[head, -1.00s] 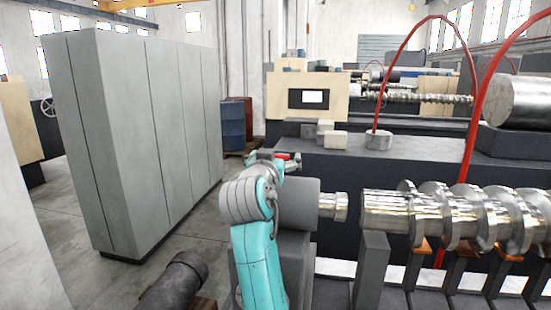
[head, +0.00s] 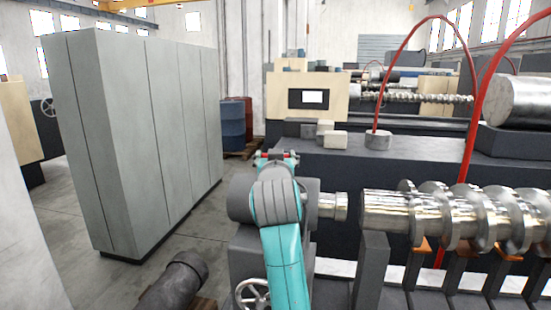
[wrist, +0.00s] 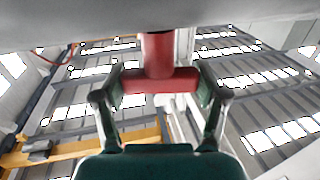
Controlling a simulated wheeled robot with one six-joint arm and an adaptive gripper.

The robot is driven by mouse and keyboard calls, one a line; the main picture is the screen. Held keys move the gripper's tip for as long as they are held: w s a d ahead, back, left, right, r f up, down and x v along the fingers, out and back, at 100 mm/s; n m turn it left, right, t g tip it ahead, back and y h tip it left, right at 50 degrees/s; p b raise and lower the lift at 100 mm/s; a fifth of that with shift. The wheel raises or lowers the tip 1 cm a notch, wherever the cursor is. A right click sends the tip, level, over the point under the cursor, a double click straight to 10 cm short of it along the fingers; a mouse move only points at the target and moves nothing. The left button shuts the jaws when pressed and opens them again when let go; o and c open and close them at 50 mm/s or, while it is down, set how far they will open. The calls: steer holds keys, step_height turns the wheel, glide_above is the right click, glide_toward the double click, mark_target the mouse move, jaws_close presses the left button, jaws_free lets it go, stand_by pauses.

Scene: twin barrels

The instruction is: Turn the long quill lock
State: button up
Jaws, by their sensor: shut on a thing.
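A red T-shaped lock handle, the quill lock (wrist: 160,82), shows in the wrist view, with its stem running up to a grey surface and its crossbar between my fingers. My gripper (wrist: 162,88) is shut on the crossbar, one finger at each end. In the head view my gripper (head: 276,156) is small and partly hidden behind my teal and grey arm, at the far side of the grey tailstock (head: 240,200). Small bits of red show beside the fingers there. The steel quill (head: 328,206) sticks out of the tailstock to the right.
A handwheel (head: 252,295) is at the tailstock's near end, close to my arm. A large steel screw (head: 450,215) lies to the right on supports. A tall grey cabinet (head: 130,140) stands left. A dark cylinder (head: 172,283) lies low in front. Red hoses (head: 478,90) arch at right.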

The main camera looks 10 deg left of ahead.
steer(key=shift+n+g+y, duration=0.7)
steer(key=shift+n+y, duration=0.45)
steer(key=shift+y, duration=0.5)
steer(key=shift+n+g+y, duration=0.7)
steer(key=shift+n+y, duration=0.45)
steer(key=shift+y, duration=0.5)
steer(key=shift+n+y, duration=0.3)
steer(key=shift+y, duration=0.1)
steer(key=o, duration=1.2)
steer(key=shift+c, duration=0.2)
steer(key=v, duration=1.2)
steer(key=shift+w+d+r, duration=0.1)
steer(key=shift+r, duration=0.1)
